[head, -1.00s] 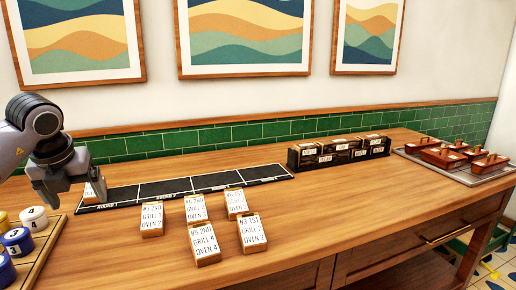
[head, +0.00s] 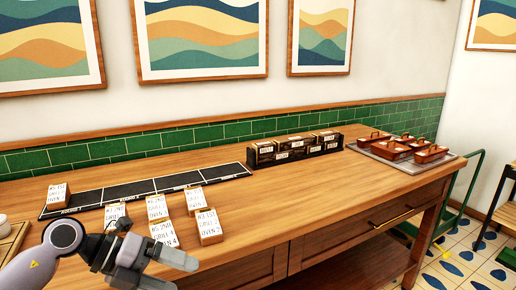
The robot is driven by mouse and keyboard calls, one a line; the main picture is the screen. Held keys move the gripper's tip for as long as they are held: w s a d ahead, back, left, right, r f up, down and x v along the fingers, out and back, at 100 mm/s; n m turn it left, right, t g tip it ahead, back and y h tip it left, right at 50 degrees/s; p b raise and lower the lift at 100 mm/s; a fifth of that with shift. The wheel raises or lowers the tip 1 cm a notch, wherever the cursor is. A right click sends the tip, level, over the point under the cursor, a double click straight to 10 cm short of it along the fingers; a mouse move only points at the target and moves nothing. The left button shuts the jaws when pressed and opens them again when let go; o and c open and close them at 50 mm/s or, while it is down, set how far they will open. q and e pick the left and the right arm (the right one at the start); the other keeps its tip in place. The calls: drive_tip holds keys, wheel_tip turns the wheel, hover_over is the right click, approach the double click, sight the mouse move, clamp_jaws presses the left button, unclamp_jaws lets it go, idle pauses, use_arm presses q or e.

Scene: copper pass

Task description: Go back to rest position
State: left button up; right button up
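My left gripper (head: 178,275) is in the lower left of the head view, low in front of the table. Its two fingers look apart with nothing between them. A wooden block with a white label (head: 58,194) stands alone at the left end of the long black mat (head: 132,190), clear of the gripper. Several more labelled blocks stand in front of the mat, among them one reading H3 1ST (head: 208,226) and one reading H5 2ND (head: 157,208). My arm and gripper overlap the nearest of them in the picture. My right gripper is out of view.
The wooden table (head: 290,205) is bare right of the blocks. Dark labelled boxes (head: 295,148) stand at the back. Red-brown handled pans (head: 397,150) sit on a grey tray (head: 372,154) at the right end. A wooden board (head: 14,238) shows at the left edge.

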use_arm(q)
drive_tip(key=s+d+r+n+t+h+p, duration=0.1)
drive_tip(key=s+d+r+n+t+h, duration=0.15)
drive_tip(key=d+n+h, duration=0.3)
drive_tip(key=s+a+f+n+t+y+p, duration=0.15)
drive_tip(key=a+f+n+t+y, duration=0.4)
drive_tip(key=n, duration=0.55)
drive_tip(key=s+a+f+n+t+y+p, duration=0.1)
drive_tip(key=s+a+f+n+t+y, duration=0.1)
drive_tip(key=f+n+t+y, duration=0.7)
drive_tip(key=s+a+f+n+g, duration=0.1)
drive_tip(key=s+f+n+g, duration=0.6)
drive_tip(key=s+f+g, duration=0.2)
drive_tip(key=s+f, duration=0.2)
drive_tip(key=s, duration=0.1)
drive_tip(key=shift+r+n, duration=0.1)
drive_tip(key=shift+n, duration=0.15)
drive_tip(key=shift+c, duration=0.3)
